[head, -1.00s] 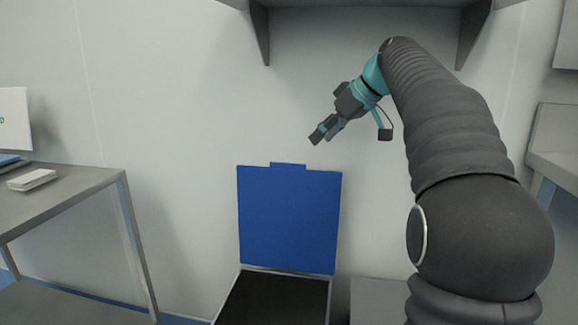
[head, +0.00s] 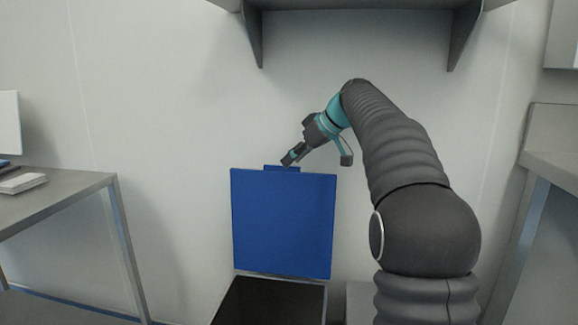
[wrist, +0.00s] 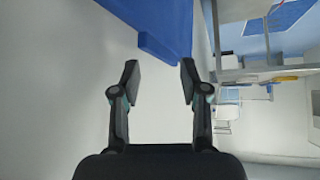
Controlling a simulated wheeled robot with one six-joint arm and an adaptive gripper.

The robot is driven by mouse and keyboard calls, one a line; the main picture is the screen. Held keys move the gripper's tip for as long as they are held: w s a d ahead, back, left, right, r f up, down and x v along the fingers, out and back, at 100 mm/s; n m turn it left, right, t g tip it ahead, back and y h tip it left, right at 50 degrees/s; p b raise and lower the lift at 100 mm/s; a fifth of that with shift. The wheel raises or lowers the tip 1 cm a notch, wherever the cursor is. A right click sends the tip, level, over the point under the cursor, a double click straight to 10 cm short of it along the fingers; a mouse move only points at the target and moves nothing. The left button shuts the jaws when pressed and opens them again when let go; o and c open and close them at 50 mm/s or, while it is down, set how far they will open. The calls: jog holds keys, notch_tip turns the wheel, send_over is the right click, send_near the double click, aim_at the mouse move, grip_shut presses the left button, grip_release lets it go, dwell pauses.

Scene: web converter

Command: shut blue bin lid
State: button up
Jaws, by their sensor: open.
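The blue lid (head: 283,222) stands upright, open, at the back of the bin (head: 268,302), whose dark inside shows below it. A small tab (head: 282,168) sticks up from the lid's top edge. My gripper (head: 288,160) is at the tab in the head view; whether it touches cannot be told there. In the wrist view my gripper (wrist: 160,72) is open with nothing between its fingers. The lid (wrist: 165,15) and its tab (wrist: 158,46) lie just beyond the fingertips in that view.
A grey table (head: 60,200) stands at the left with a white item (head: 22,183) on it. A shelf (head: 360,22) hangs on the wall above my arm. A counter (head: 550,150) stands at the right. The wall (head: 170,120) is close behind the lid.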

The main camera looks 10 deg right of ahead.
jog(key=shift+x, duration=1.45)
grip_shut()
